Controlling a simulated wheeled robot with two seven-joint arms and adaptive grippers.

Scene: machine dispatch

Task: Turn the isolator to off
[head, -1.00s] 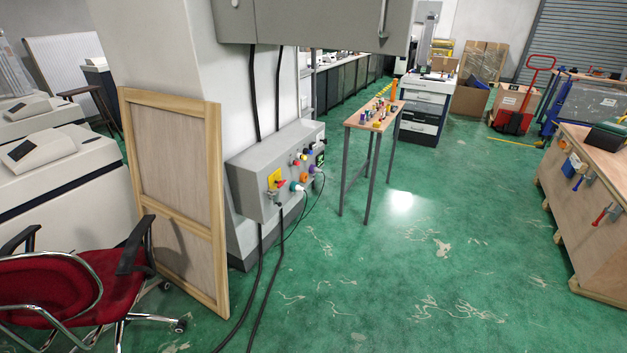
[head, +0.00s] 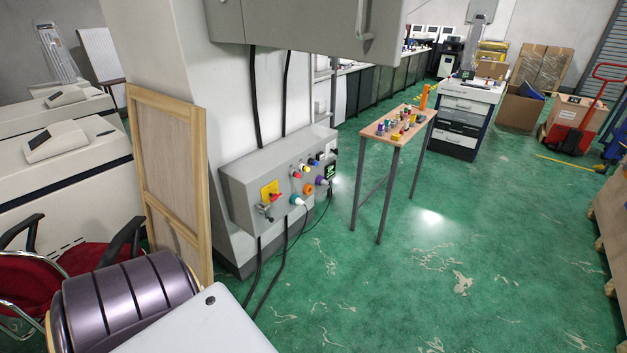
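The isolator is a red handle (head: 275,196) on a yellow plate (head: 269,188), at the left end of the front of a grey control box (head: 240,205). The box is fixed to the white pillar. A grey metal piece (head: 265,211) sits just below the yellow plate. The exact angle of the red handle is too small to read. Neither gripper shows in the head view. A part of my own body fills the bottom left corner, below and in front of the box.
Coloured buttons and plugs (head: 309,188) fill the rest of the box front. A wooden panel (head: 170,165) leans left of the pillar, by a red chair (head: 60,265). A small table (head: 408,122) with small parts stands right. The green floor (head: 400,280) before the box is clear.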

